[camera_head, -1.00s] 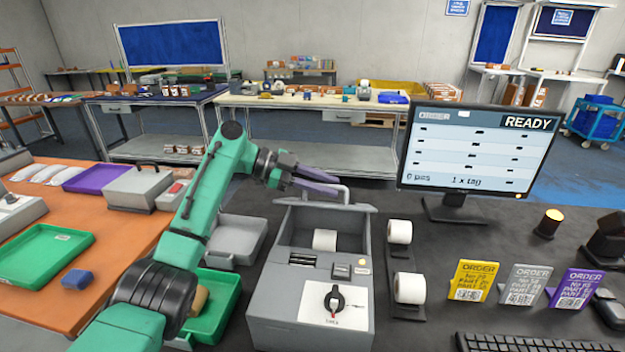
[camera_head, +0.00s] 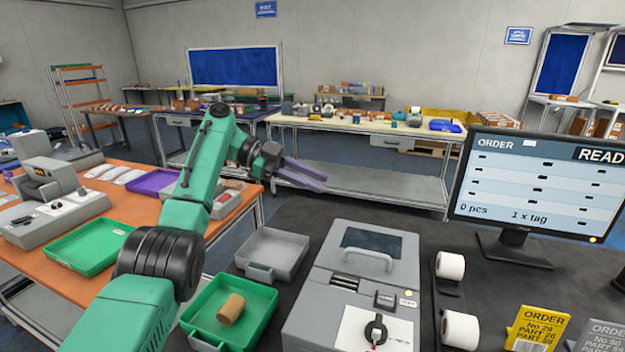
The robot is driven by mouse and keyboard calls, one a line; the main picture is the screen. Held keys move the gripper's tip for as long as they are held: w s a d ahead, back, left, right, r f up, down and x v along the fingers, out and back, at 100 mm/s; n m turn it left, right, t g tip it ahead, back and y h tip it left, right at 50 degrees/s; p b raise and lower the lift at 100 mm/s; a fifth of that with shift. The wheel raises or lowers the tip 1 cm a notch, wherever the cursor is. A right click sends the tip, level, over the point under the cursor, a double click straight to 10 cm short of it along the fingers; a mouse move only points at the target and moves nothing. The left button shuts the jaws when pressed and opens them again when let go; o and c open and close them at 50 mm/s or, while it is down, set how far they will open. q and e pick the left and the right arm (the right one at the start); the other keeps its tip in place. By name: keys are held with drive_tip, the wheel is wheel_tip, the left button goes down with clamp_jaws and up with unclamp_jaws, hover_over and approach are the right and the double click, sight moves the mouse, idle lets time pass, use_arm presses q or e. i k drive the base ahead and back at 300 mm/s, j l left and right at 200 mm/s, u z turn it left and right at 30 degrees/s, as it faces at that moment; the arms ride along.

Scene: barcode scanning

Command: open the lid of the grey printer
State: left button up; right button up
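The grey printer (camera_head: 318,310) stands on the dark table at the bottom centre. Its lid (camera_head: 405,245) lies down over the top, with a dark window and a light handle (camera_head: 366,258) at its near edge. The front panel has a black knob (camera_head: 376,330). My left gripper (camera_head: 316,180) is above and behind the printer, to its upper left, apart from the handle. Its two fingers are parted, with nothing seen between them. My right gripper is not in view.
A green tray (camera_head: 195,315) holding a brown cylinder (camera_head: 230,309) and a grey tray (camera_head: 262,272) are left of the printer. White rolls (camera_head: 450,266) on a holder and a monitor (camera_head: 540,185) are to its right. An orange table (camera_head: 100,280) is at left.

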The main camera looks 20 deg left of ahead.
sight(375, 253)
drive_tip(key=k, duration=1.5)
